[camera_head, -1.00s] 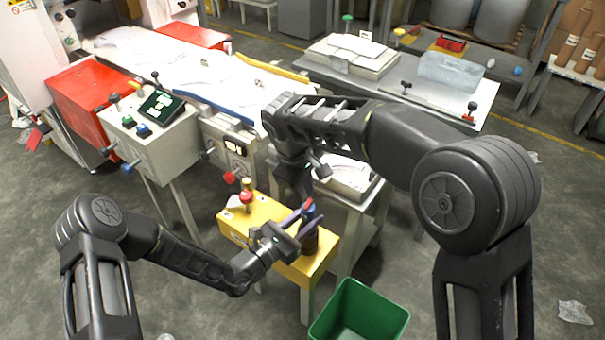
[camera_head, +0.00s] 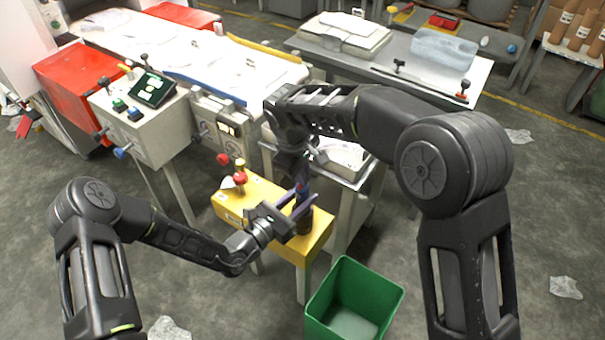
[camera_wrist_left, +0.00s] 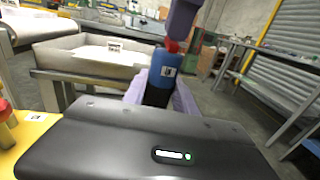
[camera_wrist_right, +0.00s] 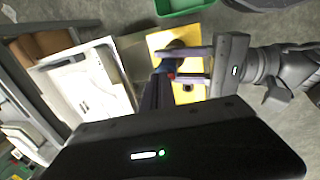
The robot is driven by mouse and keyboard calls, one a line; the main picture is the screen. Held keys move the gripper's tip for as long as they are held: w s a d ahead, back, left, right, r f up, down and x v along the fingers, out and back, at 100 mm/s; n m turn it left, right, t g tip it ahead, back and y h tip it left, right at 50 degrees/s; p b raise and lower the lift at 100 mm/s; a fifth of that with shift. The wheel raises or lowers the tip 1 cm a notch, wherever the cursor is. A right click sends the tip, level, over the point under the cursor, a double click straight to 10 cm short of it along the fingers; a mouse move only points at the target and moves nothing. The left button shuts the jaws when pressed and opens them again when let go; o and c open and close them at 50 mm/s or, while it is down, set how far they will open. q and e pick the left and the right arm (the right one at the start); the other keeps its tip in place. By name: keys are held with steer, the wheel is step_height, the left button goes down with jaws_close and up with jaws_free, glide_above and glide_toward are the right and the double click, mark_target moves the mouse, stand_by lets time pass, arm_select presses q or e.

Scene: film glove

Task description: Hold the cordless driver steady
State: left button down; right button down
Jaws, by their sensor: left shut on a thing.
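The cordless driver (camera_head: 304,225) is a dark upright body with a blue section, on the yellow stand (camera_head: 262,205). In the left wrist view the blue and black driver (camera_wrist_left: 160,78) bears a white label. My left gripper (camera_head: 300,212) is shut around the driver from the left, its pale purple fingers on either side. My right gripper (camera_head: 303,182) points down from above, at the driver's top. In the left wrist view its purple finger (camera_wrist_left: 182,20) is close to a red part above the blue section. Whether the right fingers are closed or touching is hidden.
A green bin (camera_head: 355,297) stands on the floor in front of the stand. Red knobs (camera_head: 238,172) rise from the stand's left end. A control box (camera_head: 140,118) and conveyor lie behind left; a grey bench (camera_head: 440,85) is behind right.

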steer(key=shift+w+d+f+g+y, duration=0.2)
steer(key=shift+d+f+g+y, duration=0.1)
steer(key=shift+f+g, duration=0.1)
steer(key=shift+w+d+f, duration=0.25)
steer(key=shift+d+f, duration=0.05)
steer(key=shift+d, duration=0.05)
steer(key=shift+s+a+f, duration=0.1)
steer(key=shift+s+a, duration=0.5)
steer(key=shift+s, duration=0.15)
steer(key=shift+a, duration=0.1)
steer(key=shift+r, duration=0.3)
step_height(320, 180, up, 15)
steer(key=w, duration=0.1)
steer(key=shift+w+d, duration=0.3)
steer(key=shift+d, duration=0.05)
